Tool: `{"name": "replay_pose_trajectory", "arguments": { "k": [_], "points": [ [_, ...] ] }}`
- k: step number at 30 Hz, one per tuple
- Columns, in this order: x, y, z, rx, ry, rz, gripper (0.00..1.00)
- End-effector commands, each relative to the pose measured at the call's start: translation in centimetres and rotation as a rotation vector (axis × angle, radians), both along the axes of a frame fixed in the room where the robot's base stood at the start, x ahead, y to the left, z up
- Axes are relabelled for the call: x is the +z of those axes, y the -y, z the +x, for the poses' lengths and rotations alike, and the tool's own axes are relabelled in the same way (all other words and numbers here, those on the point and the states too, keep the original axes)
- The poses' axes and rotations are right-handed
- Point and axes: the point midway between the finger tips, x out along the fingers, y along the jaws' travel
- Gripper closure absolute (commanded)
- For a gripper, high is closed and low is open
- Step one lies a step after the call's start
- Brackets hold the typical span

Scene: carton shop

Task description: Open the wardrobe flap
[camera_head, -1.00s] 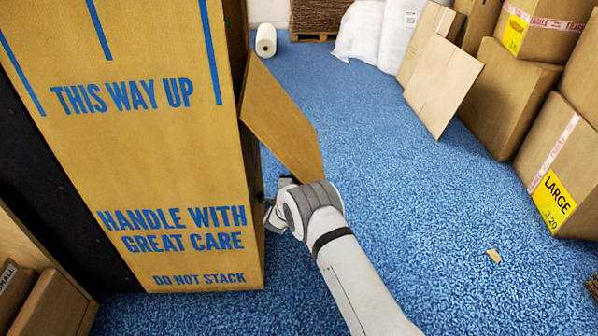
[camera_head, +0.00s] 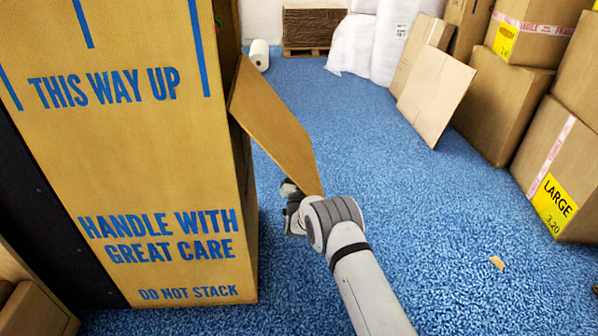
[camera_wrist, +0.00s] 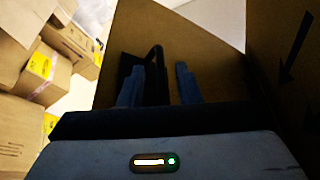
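The wardrobe carton (camera_head: 150,130) stands upright at the left in the head view, with blue lettering on its front. Its flap (camera_head: 275,120) juts out to the right from the carton's side, partly open. My gripper (camera_head: 290,190) is at the flap's lower outer end; my wrist hides most of it. In the wrist view, the two fingers of my gripper (camera_wrist: 160,88) stand apart in front of the brown flap board (camera_wrist: 190,45). A black handle-like part (camera_wrist: 154,65) shows between them, with a gap beside the right finger. Whether they touch it cannot be told.
Stacked cartons (camera_head: 510,90) line the right side. A flat board (camera_head: 435,90) leans near white wrapped bundles (camera_head: 375,45). A white roll (camera_head: 259,54) and a pallet (camera_head: 310,25) are at the back. The blue floor right of the flap is mostly clear, with a small scrap (camera_head: 497,263).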

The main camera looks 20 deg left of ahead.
Motion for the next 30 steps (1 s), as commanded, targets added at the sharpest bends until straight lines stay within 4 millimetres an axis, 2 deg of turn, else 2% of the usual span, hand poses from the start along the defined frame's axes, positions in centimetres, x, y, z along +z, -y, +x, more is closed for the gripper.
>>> {"name": "replay_pose_trajectory", "arguments": {
  "k": [4,13,24,30],
  "points": [
    [0.32,-0.24,1.14,0.000,0.000,0.000,0.69],
    [0.56,-0.31,1.38,0.000,-0.002,0.001,0.69],
    [0.55,-0.31,1.36,0.000,-0.002,0.001,0.99],
    [0.56,-0.32,1.35,0.000,-0.002,0.001,1.00]
  ]
}}
